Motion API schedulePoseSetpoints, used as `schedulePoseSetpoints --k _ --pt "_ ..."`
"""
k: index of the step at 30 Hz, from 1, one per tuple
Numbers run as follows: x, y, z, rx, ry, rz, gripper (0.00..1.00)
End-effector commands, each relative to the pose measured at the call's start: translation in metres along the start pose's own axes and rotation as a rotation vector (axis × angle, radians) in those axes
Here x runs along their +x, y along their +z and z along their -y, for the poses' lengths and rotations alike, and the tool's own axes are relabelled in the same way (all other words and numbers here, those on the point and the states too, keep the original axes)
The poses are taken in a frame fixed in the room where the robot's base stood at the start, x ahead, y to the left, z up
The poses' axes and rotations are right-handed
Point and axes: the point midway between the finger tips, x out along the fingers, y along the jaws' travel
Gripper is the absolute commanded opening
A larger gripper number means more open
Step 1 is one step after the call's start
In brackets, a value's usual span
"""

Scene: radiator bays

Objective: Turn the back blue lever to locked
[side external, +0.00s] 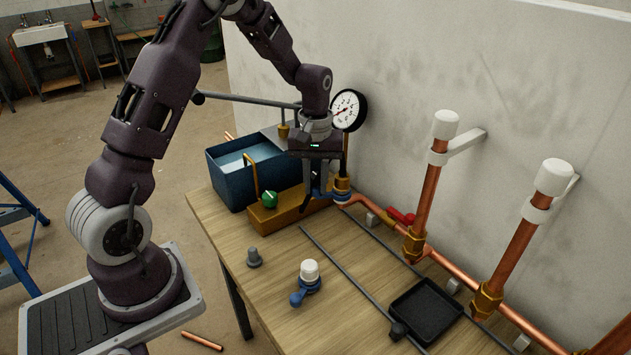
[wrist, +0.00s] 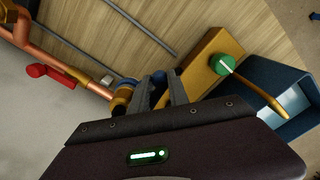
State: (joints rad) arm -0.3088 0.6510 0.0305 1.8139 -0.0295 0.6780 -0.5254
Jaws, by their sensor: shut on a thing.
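The back blue lever (side external: 324,196) is on the brass valve (side external: 342,185) at the far end of the copper pipe, below the gauge. My gripper (side external: 316,188) points down over it and is shut on the lever, with the fingers hiding much of it. In the wrist view my gripper (wrist: 163,92) has its fingers around a blue part, and some blue of the lever (wrist: 129,81) shows beside the brass fitting (wrist: 121,98). A second blue lever (side external: 299,297) with a white cap (side external: 309,269) stands nearer the front of the table, apart from my gripper.
A brass block with a green knob (side external: 269,199) and a blue bin (side external: 228,185) stand close left of my gripper. The gauge (side external: 348,110) and wall are close behind. A red lever (side external: 401,216), upright copper pipes (side external: 425,200) and a black tray (side external: 426,307) lie to the right.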

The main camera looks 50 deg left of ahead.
Motion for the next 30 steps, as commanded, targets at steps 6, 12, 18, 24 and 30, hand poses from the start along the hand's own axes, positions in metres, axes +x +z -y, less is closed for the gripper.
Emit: schedulePoseSetpoints --k 6,12,18,24,30 --pt "-0.002 0.006 -0.003 -0.103 0.003 -0.003 0.00" --pt "-0.001 0.011 -0.006 -0.204 0.004 -0.004 0.00" --pt "-0.001 0.017 -0.009 -0.304 0.003 -0.003 0.00" --pt "-0.001 0.021 -0.012 -0.404 0.004 -0.003 0.00" --pt "-0.001 0.026 -0.016 -0.506 0.004 -0.003 0.00"
